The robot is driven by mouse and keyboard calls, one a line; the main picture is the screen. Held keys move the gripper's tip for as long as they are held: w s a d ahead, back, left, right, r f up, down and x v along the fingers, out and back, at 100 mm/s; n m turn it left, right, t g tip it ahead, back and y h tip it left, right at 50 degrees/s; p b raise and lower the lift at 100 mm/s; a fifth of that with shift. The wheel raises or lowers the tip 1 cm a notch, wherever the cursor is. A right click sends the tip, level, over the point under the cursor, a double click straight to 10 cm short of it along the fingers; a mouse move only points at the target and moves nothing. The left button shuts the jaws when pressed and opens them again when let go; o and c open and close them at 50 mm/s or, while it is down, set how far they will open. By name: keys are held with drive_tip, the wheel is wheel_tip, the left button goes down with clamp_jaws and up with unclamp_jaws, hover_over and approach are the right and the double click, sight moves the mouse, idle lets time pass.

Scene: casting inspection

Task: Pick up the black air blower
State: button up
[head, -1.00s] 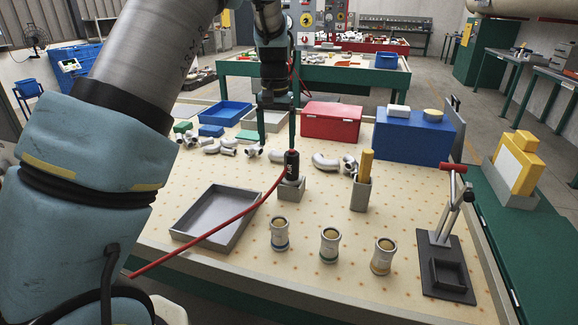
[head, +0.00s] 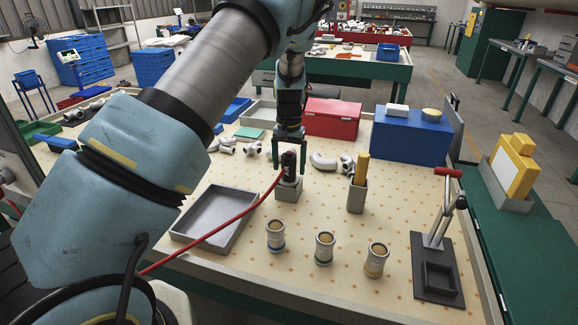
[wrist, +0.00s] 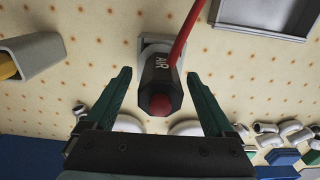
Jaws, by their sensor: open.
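The black air blower (head: 289,166), with a red end and a red hose, stands upright in a small grey holder (head: 287,188) on the pegboard table. In the wrist view the blower (wrist: 158,88) shows the lettering AIR and its red tip points toward the camera. My gripper (head: 289,160) is open, pointing down over the blower. In the wrist view its two green fingers (wrist: 160,88) are spread, one on each side of the blower, with a gap on both sides. The holder's inside is hidden.
A grey tray (head: 178,232) lies left of the holder, and a grey block holder with a yellow bar (head: 362,168) stands right. Several cylindrical castings (head: 325,247) stand in front. White pipe fittings (head: 325,161) lie behind. The red hose (head: 240,222) trails left.

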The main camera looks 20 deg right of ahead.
drive_tip(key=shift+f, duration=0.4)
clamp_jaws()
idle(0.4)
